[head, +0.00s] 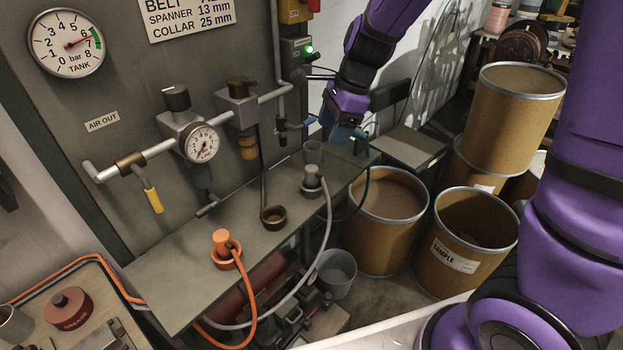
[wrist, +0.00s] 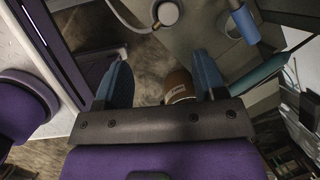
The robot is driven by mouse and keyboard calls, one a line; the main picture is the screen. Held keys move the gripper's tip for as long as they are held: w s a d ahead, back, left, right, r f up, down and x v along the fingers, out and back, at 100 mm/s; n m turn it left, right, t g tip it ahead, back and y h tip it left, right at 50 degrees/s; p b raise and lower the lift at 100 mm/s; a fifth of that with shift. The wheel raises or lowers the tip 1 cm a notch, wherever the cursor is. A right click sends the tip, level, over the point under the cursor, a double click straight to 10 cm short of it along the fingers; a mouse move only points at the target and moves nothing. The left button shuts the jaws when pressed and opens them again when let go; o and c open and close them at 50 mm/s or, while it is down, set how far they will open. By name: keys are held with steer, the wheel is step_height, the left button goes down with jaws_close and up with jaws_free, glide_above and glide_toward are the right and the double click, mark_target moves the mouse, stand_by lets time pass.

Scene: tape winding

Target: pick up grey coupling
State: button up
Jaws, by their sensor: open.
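The grey coupling (head: 312,178) stands upright in a ring holder on the right part of the metal bench, with a grey hose attached. It also shows at the top edge of the wrist view (wrist: 168,13). My gripper (head: 342,132) hangs above the far right end of the bench, up and to the right of the coupling. In the wrist view its two blue fingers (wrist: 164,75) are spread, with nothing held between them. The coupling lies beyond the fingertips, apart from them.
Pipes and a gauge (head: 202,143) project from the panel. Fibre drums (head: 385,240) stand right of the bench.

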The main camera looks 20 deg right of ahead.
mark_target(311, 168)
steer(key=shift+w+a+f+m, duration=0.4)
steer(key=shift+a+f, duration=0.35)
steer(key=shift+f, duration=1.6)
steer(key=shift+w+a+f+m, duration=0.45)
steer(key=shift+a+f, duration=0.3)
steer(key=shift+f, duration=1.55)
steer(key=shift+w+a+f+m, duration=0.4)
steer(key=shift+a+f, duration=0.35)
steer(key=shift+f, duration=1.6)
steer(key=c, duration=1)
steer(key=shift+c, duration=0.2)
steer(key=shift+d+r, duration=0.1)
steer(key=shift+r, duration=0.1)
steer(key=shift+r, duration=0.4)
